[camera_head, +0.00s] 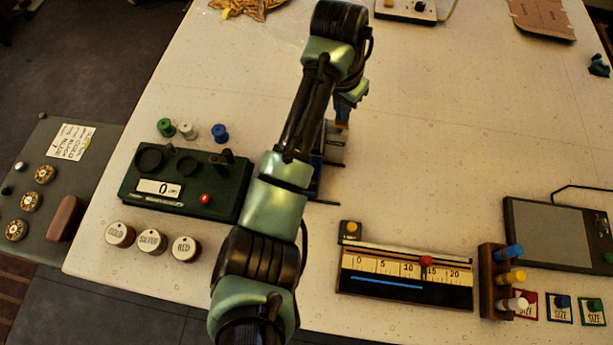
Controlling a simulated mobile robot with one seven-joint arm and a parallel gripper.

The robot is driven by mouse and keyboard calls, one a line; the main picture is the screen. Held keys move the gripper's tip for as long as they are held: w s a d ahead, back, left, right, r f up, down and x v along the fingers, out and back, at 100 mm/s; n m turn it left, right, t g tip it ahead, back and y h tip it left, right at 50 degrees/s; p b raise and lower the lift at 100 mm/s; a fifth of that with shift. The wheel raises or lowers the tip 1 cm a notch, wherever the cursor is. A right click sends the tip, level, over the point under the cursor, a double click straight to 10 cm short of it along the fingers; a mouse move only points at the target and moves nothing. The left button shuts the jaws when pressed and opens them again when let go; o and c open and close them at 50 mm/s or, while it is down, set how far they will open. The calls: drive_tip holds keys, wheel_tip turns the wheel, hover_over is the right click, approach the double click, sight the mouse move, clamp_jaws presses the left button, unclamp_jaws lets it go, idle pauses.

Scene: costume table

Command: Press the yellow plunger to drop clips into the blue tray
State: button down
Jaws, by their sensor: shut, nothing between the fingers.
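My arm reaches up the middle of the view and bends down at its far end. My gripper (343,120) is small in view, shut and empty, pointing down above a grey and blue device (333,152). The device is partly hidden behind my arm. A blue edge (316,182), perhaps of the blue tray, shows at its lower left beside the arm. I cannot make out the yellow plunger on this device or tell whether my gripper touches it. No clips can be made out.
A green box with a counter reading 0 (158,188) stands left, with spools and labelled round lids around it. A ruler board (405,278) with a small yellow-knobbed block (351,228) lies front right. A peg rack (495,282) stands beside it.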

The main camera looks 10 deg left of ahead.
drive_tip(key=shift+f+b, duration=0.35)
drive_tip(key=shift+f, duration=0.5)
drive_tip(key=shift+s+r, duration=0.1)
drive_tip(key=shift+r, duration=0.05)
drive_tip(key=shift+r+p, duration=1.5)
drive_tip(key=shift+p, duration=0.3)
drive_tip(key=shift+f, duration=0.15)
drive_tip(key=shift+f+b, duration=0.85)
drive_tip(key=shift+f, duration=0.7)
drive_tip(key=shift+r, duration=0.2)
drive_tip(key=shift+r+p, duration=1.5)
drive_tip(key=shift+p, duration=0.25)
